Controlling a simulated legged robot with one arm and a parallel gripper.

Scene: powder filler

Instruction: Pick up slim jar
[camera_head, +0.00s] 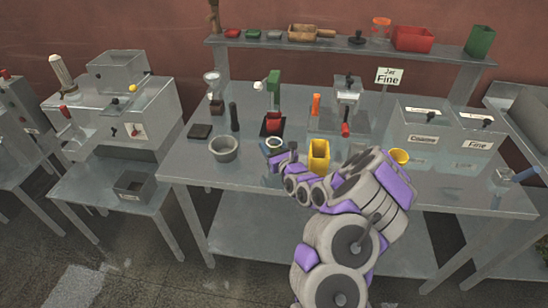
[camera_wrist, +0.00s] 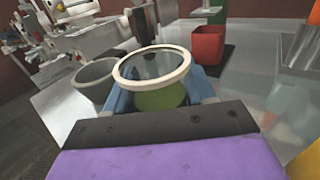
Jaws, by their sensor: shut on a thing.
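The slim jar (camera_wrist: 152,68) is a clear round jar with a pale rim and something green showing inside or through it. It fills the middle of the wrist view. In the head view its rim (camera_head: 274,142) shows just past the end of my arm, over the front of the table. My gripper (camera_wrist: 160,88) has blue fingers on both sides of the jar and is shut on it. In the head view my gripper (camera_head: 273,148) is small and partly hidden by my wrist. I cannot tell whether the jar's base touches the table.
A grey bowl (camera_head: 223,148) stands left of the jar. A red container (camera_head: 273,123) is behind it, and a yellow container (camera_head: 319,156) stands close on the right. The table's front edge is nearby.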

